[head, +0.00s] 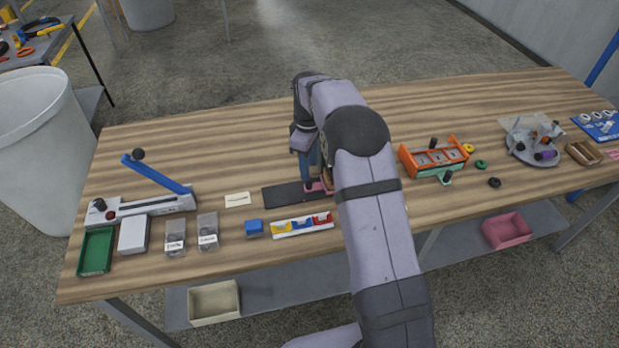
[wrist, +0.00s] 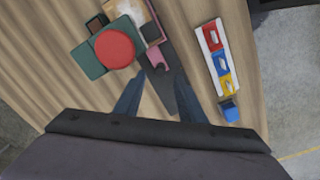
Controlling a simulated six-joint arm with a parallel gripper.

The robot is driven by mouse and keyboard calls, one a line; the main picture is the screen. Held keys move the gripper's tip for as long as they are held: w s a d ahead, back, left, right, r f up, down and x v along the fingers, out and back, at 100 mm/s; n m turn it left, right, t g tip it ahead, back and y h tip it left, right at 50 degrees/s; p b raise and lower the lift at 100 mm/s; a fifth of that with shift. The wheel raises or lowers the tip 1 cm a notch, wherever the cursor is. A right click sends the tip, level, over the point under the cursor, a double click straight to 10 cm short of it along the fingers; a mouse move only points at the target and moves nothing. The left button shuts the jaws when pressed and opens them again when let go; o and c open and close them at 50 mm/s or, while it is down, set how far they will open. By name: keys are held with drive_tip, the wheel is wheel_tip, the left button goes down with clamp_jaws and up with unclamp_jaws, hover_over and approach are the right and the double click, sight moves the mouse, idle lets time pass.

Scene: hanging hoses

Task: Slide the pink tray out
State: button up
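A small pink tray-like part (wrist: 156,58) sticks out from a green fixture with a red round top (wrist: 114,50) and lies over a dark strip (wrist: 181,56). In the head view the pink part (head: 317,188) shows at the right end of the dark strip (head: 286,195), and my arm hides most of the fixture. My gripper (wrist: 161,77) is open, its two blue fingers apart with nothing between them. The fingertips are close to the pink part's outer end, over the strip; I cannot tell whether they touch it. My gripper (head: 309,168) points down in the head view.
A white holder with red, blue and yellow parts (head: 302,225) and a blue block (head: 254,228) stand in front. An orange fixture (head: 434,157) is to the right. A pink bin (head: 507,230) sits on the lower shelf. The tabletop behind my gripper is clear.

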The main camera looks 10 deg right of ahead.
drive_tip(key=shift+d+f+p, duration=0.1)
drive_tip(key=shift+f+p, duration=0.8)
drive_tip(key=shift+f, duration=2.45)
drive_tip(key=shift+w, duration=0.1)
clamp_jaws()
